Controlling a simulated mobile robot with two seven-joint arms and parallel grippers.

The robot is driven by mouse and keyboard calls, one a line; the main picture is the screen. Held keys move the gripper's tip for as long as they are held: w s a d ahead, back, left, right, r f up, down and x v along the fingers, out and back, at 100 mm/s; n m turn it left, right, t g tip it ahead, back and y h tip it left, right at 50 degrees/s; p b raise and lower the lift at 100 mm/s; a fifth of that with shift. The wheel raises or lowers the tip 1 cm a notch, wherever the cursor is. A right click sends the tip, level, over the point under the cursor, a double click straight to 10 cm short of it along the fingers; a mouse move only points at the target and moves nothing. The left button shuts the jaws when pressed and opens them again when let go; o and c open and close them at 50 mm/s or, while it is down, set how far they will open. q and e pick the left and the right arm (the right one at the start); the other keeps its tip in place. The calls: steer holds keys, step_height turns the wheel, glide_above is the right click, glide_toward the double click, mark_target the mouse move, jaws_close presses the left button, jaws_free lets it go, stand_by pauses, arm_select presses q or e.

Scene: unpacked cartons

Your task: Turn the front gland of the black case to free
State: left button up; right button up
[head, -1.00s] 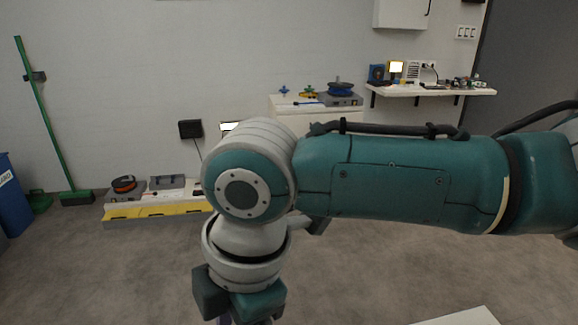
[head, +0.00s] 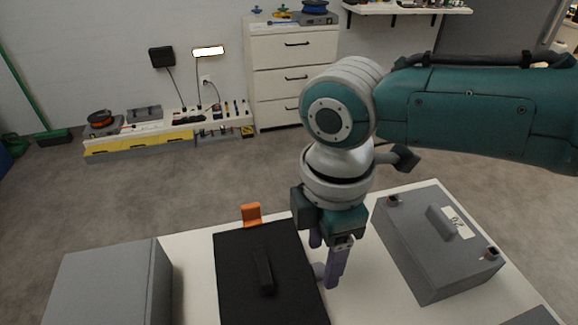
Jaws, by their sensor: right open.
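The black case (head: 232,272) lies on the white table with a raised black handle on its lid. An orange piece (head: 251,214) stands at its far edge. My right gripper (head: 325,277) points down beside the right side of the case, its purple fingers close to that side. It is open. I cannot make out the front gland; a small purplish shape by the fingertips may be part of it or of a finger. I cannot tell whether the fingers touch the case. My left gripper is not in view.
A grey case (head: 420,250) with a handle, a label and two small fittings lies on the right of the white table (head: 190,270). A grey box (head: 105,285) stands on the left. Drawers (head: 290,75) and a low shelf are by the wall.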

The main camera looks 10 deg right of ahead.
mark_target(318, 272)
steer(key=shift+f+b, duration=0.35)
steer(key=shift+f, duration=1.05)
jaws_close()
